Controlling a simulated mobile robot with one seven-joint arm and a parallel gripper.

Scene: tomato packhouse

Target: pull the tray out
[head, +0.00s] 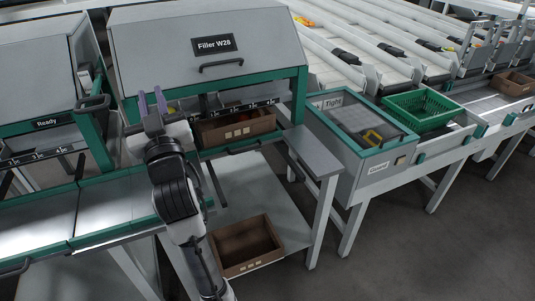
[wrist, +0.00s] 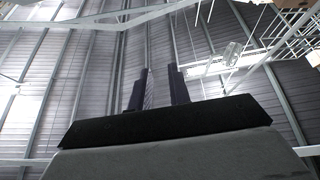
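My gripper (head: 151,103) points upward in front of the machine labelled Filler W28, left of its opening. Its two fingers stand apart with nothing between them; they also show in the wrist view (wrist: 159,88) against the roof. A brown crate (head: 237,135) sits in the opening under the filler hood, right of my gripper and apart from it. A dark bar handle (head: 232,150) runs along the front edge below this crate. I cannot tell whether a separate tray lies under the crate; its inside is partly hidden by the hood.
A second brown crate (head: 246,258) stands on the low shelf (head: 230,208). The hood has a handle (head: 221,64). A machine marked Ready (head: 53,122) stands left. A guarded box (head: 365,133) and green crate (head: 424,108) stand right. The floor at lower right is clear.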

